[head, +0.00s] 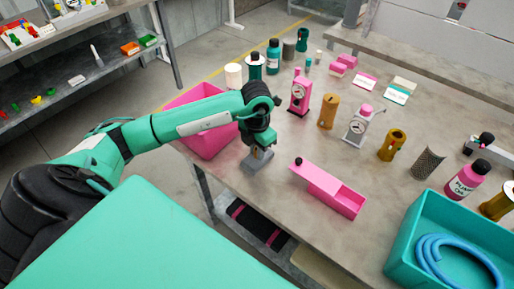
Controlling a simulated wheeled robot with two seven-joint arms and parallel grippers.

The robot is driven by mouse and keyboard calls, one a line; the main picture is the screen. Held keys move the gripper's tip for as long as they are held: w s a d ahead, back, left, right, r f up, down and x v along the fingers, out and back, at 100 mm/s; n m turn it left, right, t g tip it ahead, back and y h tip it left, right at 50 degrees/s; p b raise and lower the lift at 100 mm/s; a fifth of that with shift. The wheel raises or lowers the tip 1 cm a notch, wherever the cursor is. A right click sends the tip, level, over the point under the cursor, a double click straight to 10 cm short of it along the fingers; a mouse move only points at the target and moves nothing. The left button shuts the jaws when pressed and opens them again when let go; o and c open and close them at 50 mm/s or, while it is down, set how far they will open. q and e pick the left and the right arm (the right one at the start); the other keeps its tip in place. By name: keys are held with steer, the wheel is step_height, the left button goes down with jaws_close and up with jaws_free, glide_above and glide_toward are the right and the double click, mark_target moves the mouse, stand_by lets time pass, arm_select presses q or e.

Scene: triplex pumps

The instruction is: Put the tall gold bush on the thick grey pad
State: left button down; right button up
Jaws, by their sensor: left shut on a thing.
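My left gripper (261,148) points down over the near left part of the table and is shut on a small gold piece, the tall gold bush (259,154). Most of the bush is hidden by the fingers. The thick grey pad (256,165) is directly under the gripper on the table. The bush's lower end is at the pad's top; I cannot tell whether they touch. My right gripper is not in view.
A pink bin (203,139) stands left of the gripper. A pink box with a sliding lid (336,193) lies to its right. Pink (300,95) and grey (357,128) gauge units, gold cylinders (327,111) and a teal crate with blue hose (405,240) occupy the table (310,150).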

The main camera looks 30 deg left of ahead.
arm_select(q)
steer(key=shift+f, duration=0.1)
steer(key=c, duration=1.3)
jaws_free()
